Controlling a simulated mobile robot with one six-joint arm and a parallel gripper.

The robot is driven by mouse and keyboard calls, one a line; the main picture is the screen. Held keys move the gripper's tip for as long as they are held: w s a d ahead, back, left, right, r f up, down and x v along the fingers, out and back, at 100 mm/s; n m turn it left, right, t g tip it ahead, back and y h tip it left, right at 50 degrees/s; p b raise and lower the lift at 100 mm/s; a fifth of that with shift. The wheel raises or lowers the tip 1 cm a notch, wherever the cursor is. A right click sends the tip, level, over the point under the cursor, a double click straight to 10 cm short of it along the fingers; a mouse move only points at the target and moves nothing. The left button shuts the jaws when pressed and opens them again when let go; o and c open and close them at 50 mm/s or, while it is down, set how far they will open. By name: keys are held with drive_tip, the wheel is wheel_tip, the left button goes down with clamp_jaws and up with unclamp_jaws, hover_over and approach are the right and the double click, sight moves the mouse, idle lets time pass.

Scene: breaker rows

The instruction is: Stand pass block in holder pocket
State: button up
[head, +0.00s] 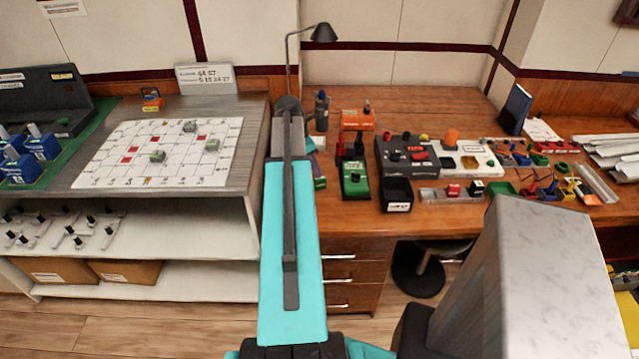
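I cannot tell for sure which thing is the pass block. A low grey holder strip (431,196) lies near the front edge of the wooden desk. A small red block (453,190) and a small dark block (477,187) stand on it. Whether it has a free pocket is too small to tell. A black open-topped box (397,193) with a white label stands just left of the strip. My teal arm reaches up the middle of the view, left of these things. I see no fingers of my gripper.
On the wooden desk (345,223) are a green device (355,181), a dark control box (408,155) and scattered small parts at right. A lamp (323,33) stands behind my arm. A gridded white board (160,152) lies on the left bench. A stool (418,270) is under the desk.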

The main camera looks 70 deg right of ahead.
sight(320, 184)
drive_tip(key=shift+s+d+f, duration=0.1)
drive_tip(key=shift+f, duration=0.45)
drive_tip(key=shift+f, duration=0.1)
drive_tip(key=shift+p+x, duration=0.95)
drive_tip(key=shift+x, duration=1.5)
drive_tip(key=shift+s, duration=0.15)
drive_tip(key=shift+c, duration=0.5)
clamp_jaws()
